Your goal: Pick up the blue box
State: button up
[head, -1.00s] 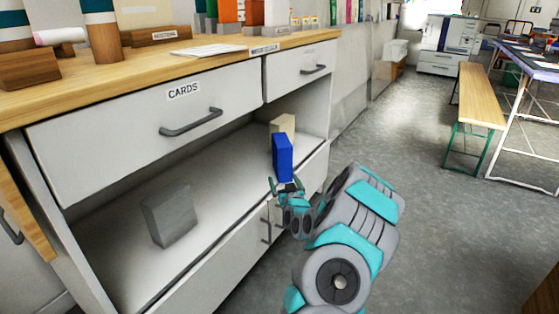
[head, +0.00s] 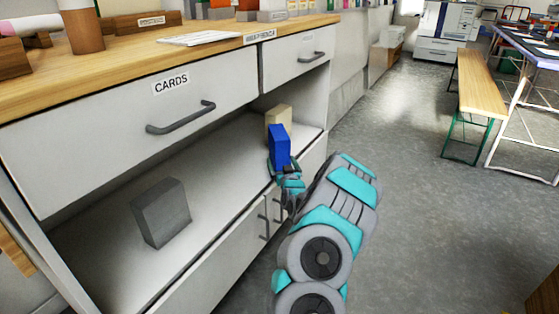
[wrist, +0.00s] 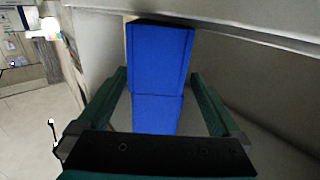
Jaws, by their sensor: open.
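The blue box (head: 279,147) stands upright near the front edge of the open shelf, toward its right end. My gripper (head: 283,168) is right at the box, low on its near side. In the wrist view the blue box (wrist: 158,75) fills the middle. My gripper's two fingers (wrist: 158,98) are open, one on each side of the box, with a visible gap on both sides. The lower part of the box is partly hidden by my gripper in the head view.
A beige box (head: 279,117) stands just behind the blue one. A grey box (head: 160,213) stands on the left of the shelf (head: 215,172). The drawer labelled CARDS (head: 130,125) and the wooden top overhang the shelf. A bench (head: 480,90) stands far right; the floor between is clear.

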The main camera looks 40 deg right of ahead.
jog(key=shift+d+f+x, duration=0.1)
jog(key=shift+f+x, duration=0.05)
jog(key=shift+x, duration=0.95)
jog(key=shift+d+f+x, duration=0.1)
jog(key=shift+x, duration=1)
jog(key=shift+s, duration=0.1)
jog(key=shift+c, duration=0.2)
jog(key=c, duration=1.5)
jog(key=shift+r, duration=0.1)
